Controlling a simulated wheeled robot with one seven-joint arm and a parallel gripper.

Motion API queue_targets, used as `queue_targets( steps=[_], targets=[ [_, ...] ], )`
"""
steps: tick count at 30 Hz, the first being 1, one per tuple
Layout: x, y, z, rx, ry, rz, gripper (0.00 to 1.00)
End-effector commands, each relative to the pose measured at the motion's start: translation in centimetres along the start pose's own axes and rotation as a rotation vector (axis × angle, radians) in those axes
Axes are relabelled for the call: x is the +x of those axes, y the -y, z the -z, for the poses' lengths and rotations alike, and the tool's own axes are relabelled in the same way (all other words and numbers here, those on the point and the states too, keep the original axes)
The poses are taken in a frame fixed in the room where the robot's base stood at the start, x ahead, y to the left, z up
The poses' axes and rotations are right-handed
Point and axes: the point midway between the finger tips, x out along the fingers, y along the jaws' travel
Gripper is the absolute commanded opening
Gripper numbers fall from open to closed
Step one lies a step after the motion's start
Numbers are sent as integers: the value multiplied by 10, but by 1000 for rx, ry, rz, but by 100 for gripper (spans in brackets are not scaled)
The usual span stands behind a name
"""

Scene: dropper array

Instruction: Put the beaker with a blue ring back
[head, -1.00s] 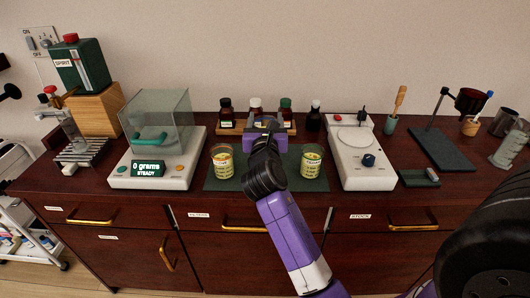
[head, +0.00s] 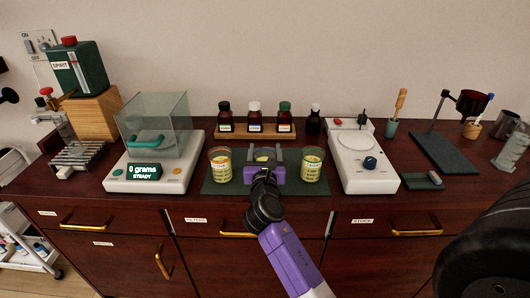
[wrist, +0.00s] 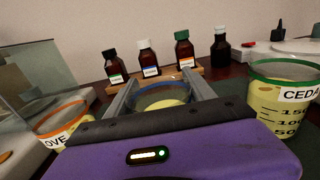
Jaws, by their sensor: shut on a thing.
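The beaker with a blue ring (wrist: 163,96) is between the fingers of my gripper (wrist: 160,92), which is shut on it. It holds yellow liquid. In the head view the beaker (head: 265,154) shows only partly behind my gripper (head: 265,168), between two other beakers on the dark green mat (head: 225,187). Its base is hidden, so I cannot tell whether it touches the mat. The orange-ringed beaker (head: 220,166) is on the left and the green-ringed beaker (head: 312,165) on the right, both upright.
A wooden rack (head: 240,136) with several brown bottles stands behind the mat. A balance with a glass shield (head: 150,170) is on the left, and a white hotplate-like device (head: 365,175) on the right. The side beakers stand close to my gripper.

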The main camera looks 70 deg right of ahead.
Motion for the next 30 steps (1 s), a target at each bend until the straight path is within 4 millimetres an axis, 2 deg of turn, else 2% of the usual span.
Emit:
queue_targets(
  steps=[8, 9, 12, 23, 26, 30],
  targets=[
    [0, 0, 3, -1, 1, 0, 0],
    [0, 0, 3, -1, 0, 0, 68],
    [0, 0, 3, -1, 0, 1, 84],
    [0, 0, -1, 1, 0, 1, 84],
    [-10, 0, 1, -1, -3, -1, 84],
    [-35, -1, 2, -1, -3, -3, 84]
  ],
)
